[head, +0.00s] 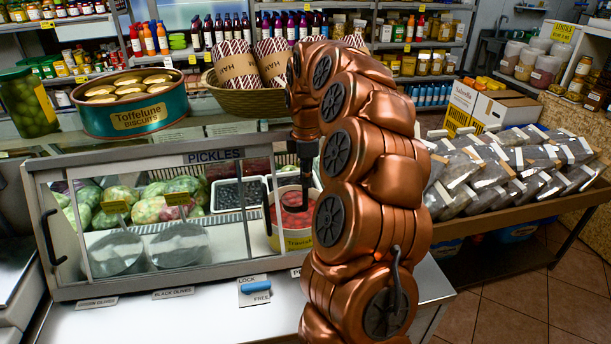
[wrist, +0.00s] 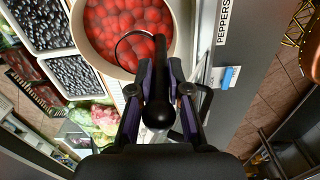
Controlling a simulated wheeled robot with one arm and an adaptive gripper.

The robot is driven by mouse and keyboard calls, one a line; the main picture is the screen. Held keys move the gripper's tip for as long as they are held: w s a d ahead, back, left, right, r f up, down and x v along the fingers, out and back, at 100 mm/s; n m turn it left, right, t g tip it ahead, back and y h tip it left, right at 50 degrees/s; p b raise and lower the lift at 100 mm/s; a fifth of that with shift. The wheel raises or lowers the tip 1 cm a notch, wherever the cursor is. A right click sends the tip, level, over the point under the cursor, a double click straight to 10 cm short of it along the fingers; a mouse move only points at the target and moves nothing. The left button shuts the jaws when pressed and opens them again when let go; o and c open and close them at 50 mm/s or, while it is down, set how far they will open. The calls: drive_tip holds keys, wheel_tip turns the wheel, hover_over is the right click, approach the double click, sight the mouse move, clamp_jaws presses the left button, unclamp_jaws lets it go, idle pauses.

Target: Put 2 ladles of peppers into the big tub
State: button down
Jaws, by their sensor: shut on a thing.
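My gripper (wrist: 158,90) is shut on the dark handle of a ladle (wrist: 157,112) in the wrist view. The ladle's thin dark rim shows over red peppers (wrist: 105,25) in a round cream-rimmed tub (wrist: 82,50). Red peppers show inside the rim, but I cannot tell whether they lie in the ladle or beneath it. In the head view my gripper (head: 302,150) points down over this tub (head: 298,240), which has a yellow label and is partly hidden by my arm. I cannot tell which container is the big tub.
The glass-fronted pickles case (head: 150,285) surrounds the tub. Trays of dark olives (wrist: 75,75) stand beside it. A blue slider (head: 257,287) sits by the word FREE on the front ledge.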

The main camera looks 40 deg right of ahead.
drive_tip(key=s+a+r+b, duration=0.1)
drive_tip(key=s+a+b, duration=0.1)
drive_tip(key=s, duration=0.3)
drive_tip(key=s+a+r+b, duration=0.1)
drive_tip(key=s+a, duration=0.2)
drive_tip(key=s, duration=0.3)
drive_tip(key=shift+s+a+r+b, duration=0.2)
drive_tip(key=shift+a+r+b, duration=0.05)
drive_tip(key=shift+r+b, duration=0.1)
drive_tip(key=shift+s+d, duration=0.1)
idle(0.5)
